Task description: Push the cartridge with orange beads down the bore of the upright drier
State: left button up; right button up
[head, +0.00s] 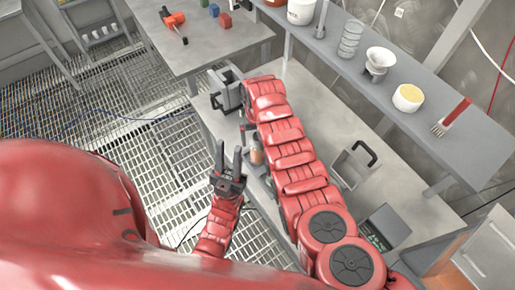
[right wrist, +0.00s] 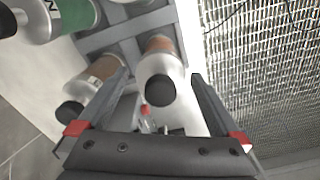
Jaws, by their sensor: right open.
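In the right wrist view, a clear cartridge with a black end (right wrist: 161,68) and an orange-brown band lies between the fingers of my open right gripper (right wrist: 160,76); I cannot tell whether they touch it. A second cartridge with brownish contents (right wrist: 98,75) is beside the left finger. A grey slotted frame (right wrist: 125,38) is behind them. In the head view, a small brown-orange cylinder (head: 256,154) stands beside my right arm, whose gripper is mostly hidden. My left gripper (head: 229,153) is open and empty left of it. I cannot clearly identify the drier's bore.
A green cartridge (right wrist: 72,14) is at the wrist view's top left. A grey handled holder (head: 228,90) stands at the bench's left end, another (head: 352,164) right of my arm. The shelf holds a white funnel (head: 379,60), a yellow-topped tub (head: 408,97) and a brush (head: 453,116).

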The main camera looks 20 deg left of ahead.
jog(key=shift+c, duration=0.2)
jog(key=shift+s, duration=0.1)
grip_shut()
dwell(0.5)
